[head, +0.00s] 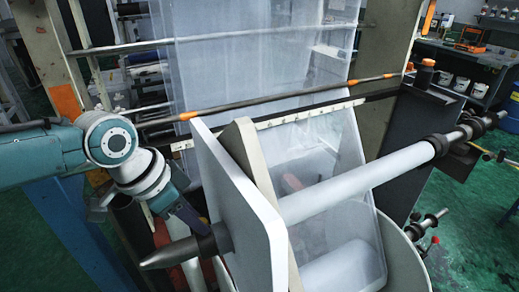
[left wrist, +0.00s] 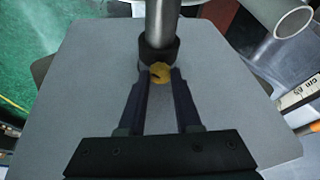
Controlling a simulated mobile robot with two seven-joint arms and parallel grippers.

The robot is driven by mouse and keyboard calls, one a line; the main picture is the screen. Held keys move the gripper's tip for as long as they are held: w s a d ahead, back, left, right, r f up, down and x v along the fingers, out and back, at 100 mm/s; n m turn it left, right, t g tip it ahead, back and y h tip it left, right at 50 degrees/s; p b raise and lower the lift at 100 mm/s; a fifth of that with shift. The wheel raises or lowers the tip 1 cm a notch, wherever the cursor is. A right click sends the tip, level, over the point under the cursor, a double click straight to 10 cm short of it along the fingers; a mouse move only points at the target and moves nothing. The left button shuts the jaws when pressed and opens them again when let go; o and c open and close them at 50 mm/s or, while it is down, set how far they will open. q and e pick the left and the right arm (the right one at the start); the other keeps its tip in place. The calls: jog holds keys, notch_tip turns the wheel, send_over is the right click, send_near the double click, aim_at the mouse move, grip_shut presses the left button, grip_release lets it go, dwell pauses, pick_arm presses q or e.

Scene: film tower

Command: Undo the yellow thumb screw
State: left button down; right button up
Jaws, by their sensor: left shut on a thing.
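The yellow thumb screw (left wrist: 161,73) shows in the left wrist view, on the near side of a dark collar (left wrist: 157,53) around a metal shaft (left wrist: 162,20). My left gripper (left wrist: 160,80) has its two dark fingers on either side of the screw and is shut on it. In the head view my left gripper (head: 197,226) reaches down to the dark collar on the shaft, beside a white plate (head: 240,215). The screw itself is hidden there. My right gripper is not in view.
A white roller (head: 350,180) runs from the plate to the right. Translucent film (head: 265,60) hangs behind it. A dark bar with orange ends (head: 290,98) crosses the film. A workbench (head: 470,60) stands at the back right.

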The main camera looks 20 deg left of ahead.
pick_arm(q)
jog(key=n+p, duration=0.2)
jog(key=shift+d+r+n+y, duration=0.2)
jog(key=shift+n+y, duration=0.1)
jog(key=shift+y, duration=0.1)
jog(key=shift+f+n+t, duration=0.1)
jog(key=shift+n+t, duration=0.2)
jog(key=shift+n, duration=0.1)
jog(key=c, duration=0.6)
grip_release()
jog(key=shift+f, duration=0.1)
jog(key=p+v, duration=0.1)
jog(key=v, duration=0.9)
jog(key=shift+p, duration=0.35)
jog(key=shift+d, duration=0.1)
